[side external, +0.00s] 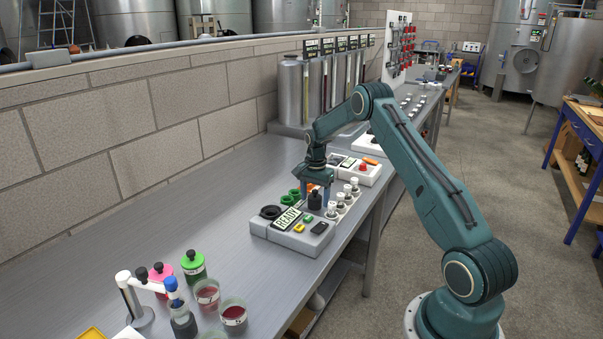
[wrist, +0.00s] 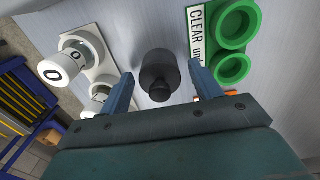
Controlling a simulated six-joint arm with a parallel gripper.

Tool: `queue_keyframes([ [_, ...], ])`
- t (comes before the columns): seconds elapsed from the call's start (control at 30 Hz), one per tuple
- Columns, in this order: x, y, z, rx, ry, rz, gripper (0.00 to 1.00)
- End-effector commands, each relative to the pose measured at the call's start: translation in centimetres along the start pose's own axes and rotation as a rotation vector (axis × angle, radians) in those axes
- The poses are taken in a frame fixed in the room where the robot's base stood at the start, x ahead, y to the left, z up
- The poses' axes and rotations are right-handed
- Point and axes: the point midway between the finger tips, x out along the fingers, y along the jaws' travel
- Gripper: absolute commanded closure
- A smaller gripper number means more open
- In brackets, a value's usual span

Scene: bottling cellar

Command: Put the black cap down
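The black cap (wrist: 158,72) is a dark round piece with a small knob, upright on the grey bench (wrist: 150,25) as far as I can tell. It also shows in the side view (side external: 315,201), between the device and the white-capped bottles. My gripper (side external: 316,191) is low over it, pointing down. In the wrist view its two blue fingers (wrist: 160,69) stand on either side of the cap with a visible gap on both sides. The gripper is open and not holding the cap. The cap's underside is hidden.
A READY-display device (side external: 287,218) stands just in front. Jars (side external: 193,266) stand nearer the camera. The bench left of the device is clear.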

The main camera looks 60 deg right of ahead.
Motion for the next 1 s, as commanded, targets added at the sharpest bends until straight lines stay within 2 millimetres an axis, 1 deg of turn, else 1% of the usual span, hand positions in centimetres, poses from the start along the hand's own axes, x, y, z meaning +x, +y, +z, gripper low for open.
queue_keyframes([
  [0.27,-0.2,0.0,0.0,0.0,0.0,-0.001,0.36],
  [0.37,-0.7,0.0,0.0,0.0,0.001,-0.001,0.36],
  [0.47,-1.6,0.0,0.0,0.0,0.001,-0.001,0.36],
  [0.67,-4.3,-0.1,-0.1,0.0,0.003,-0.003,0.36],
  [1.0,-9.7,0.0,0.0,-0.001,0.003,-0.001,0.36],
])
